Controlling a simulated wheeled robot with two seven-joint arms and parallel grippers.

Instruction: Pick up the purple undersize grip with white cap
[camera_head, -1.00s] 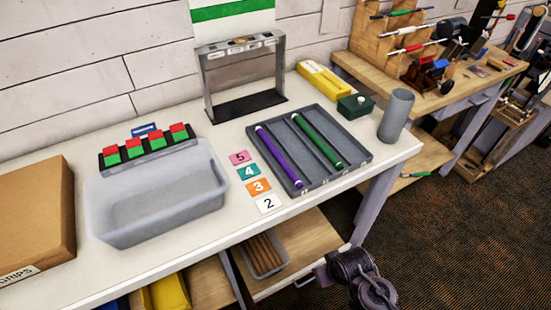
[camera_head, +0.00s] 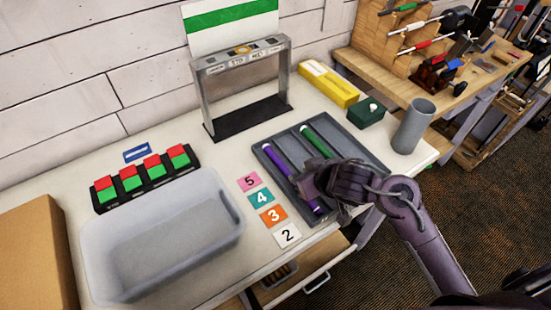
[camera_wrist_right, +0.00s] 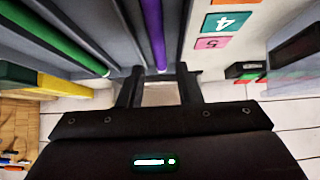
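The purple grip (camera_head: 278,163) lies lengthwise in the left channel of the grey tray (camera_head: 352,145). Its far end is pale, and its near part is partly hidden by my right gripper (camera_head: 308,187). In the right wrist view, the purple grip (camera_wrist_right: 153,35) runs in line with the gap between the two black fingers of my right gripper (camera_wrist_right: 158,75). The fingers are apart, and the grip's pale end lies near the fingertips. No hold on it shows. A green grip (camera_head: 319,141) lies in another channel, also seen in the wrist view (camera_wrist_right: 50,38). My left gripper is out of view.
Number cards (camera_head: 262,197) lie left of the tray. A clear bin (camera_head: 160,245) and red-green blocks (camera_head: 145,178) stand farther left. A metal frame (camera_head: 240,85) stands behind. A yellow box (camera_head: 328,84), green box (camera_head: 366,113) and grey cylinder (camera_head: 413,127) stand at the back right.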

